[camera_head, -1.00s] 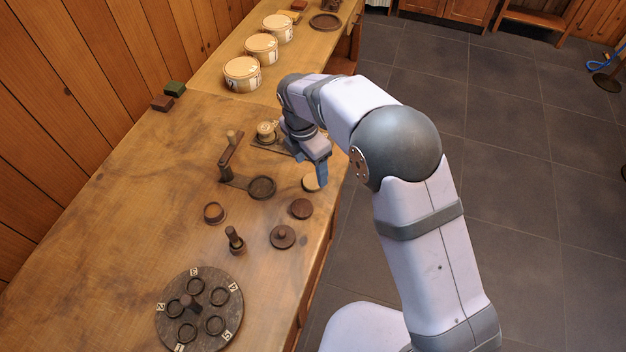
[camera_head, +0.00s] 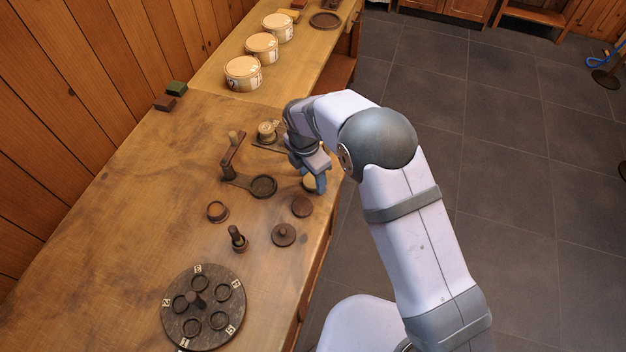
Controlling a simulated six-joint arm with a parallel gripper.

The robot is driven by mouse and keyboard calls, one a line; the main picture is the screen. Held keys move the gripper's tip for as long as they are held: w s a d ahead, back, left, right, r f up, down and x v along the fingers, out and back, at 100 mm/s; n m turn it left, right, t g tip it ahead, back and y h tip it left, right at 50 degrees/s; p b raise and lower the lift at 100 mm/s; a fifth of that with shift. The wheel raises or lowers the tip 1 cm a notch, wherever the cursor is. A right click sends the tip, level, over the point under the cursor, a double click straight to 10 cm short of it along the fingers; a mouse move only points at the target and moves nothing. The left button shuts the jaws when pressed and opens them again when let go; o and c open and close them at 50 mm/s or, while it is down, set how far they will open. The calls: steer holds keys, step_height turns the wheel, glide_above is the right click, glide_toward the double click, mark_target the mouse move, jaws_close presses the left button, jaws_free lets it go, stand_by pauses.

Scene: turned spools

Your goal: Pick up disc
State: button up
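A pale round disc (camera_head: 307,183) lies near the right edge of the wooden table, partly hidden by my gripper. My gripper (camera_head: 319,187) points down with its blue fingers over the right side of this disc. Its fingertips overlap the disc in this view, and I cannot tell if they touch it or how far apart they are. A plain dark brown disc (camera_head: 302,207) lies just below it. A dark disc with a knob (camera_head: 283,235) lies further down. A small brown round piece (camera_head: 217,211) sits to the left.
A round board (camera_head: 238,311) with several numbered rings stands at the lower left. A post with a handle (camera_head: 237,239), a dark ring holder (camera_head: 263,187) with an upright arm, and a spool on a plate (camera_head: 267,131) stand nearby. Bare table lies left.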

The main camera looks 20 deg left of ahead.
mark_target(312, 181)
steer(key=c, duration=0.6)
steer(key=shift+r, duration=0.1)
steer(key=shift+c, duration=0.2)
step_height(312, 181, up, 10)
steer(key=b, duration=0.3)
steer(key=s+a+f+n+p, duration=0.2)
steer(key=s+a+n+p, duration=0.1)
steer(key=s+a+p, duration=0.45)
steer(key=shift+w+a+r+n+y+b, duration=0.15)
steer(key=shift+w+a+n, duration=0.25)
steer(key=shift+a, duration=0.45)
steer(key=shift+w+a+n+y+b, duration=0.1)
steer(key=shift+w+a+n+b, duration=0.1)
steer(key=shift+a+n, duration=0.5)
steer(key=shift+w+a+r+n+y+b, duration=0.15)
steer(key=shift+w+a+n, duration=0.2)
steer(key=shift+a, duration=0.6)
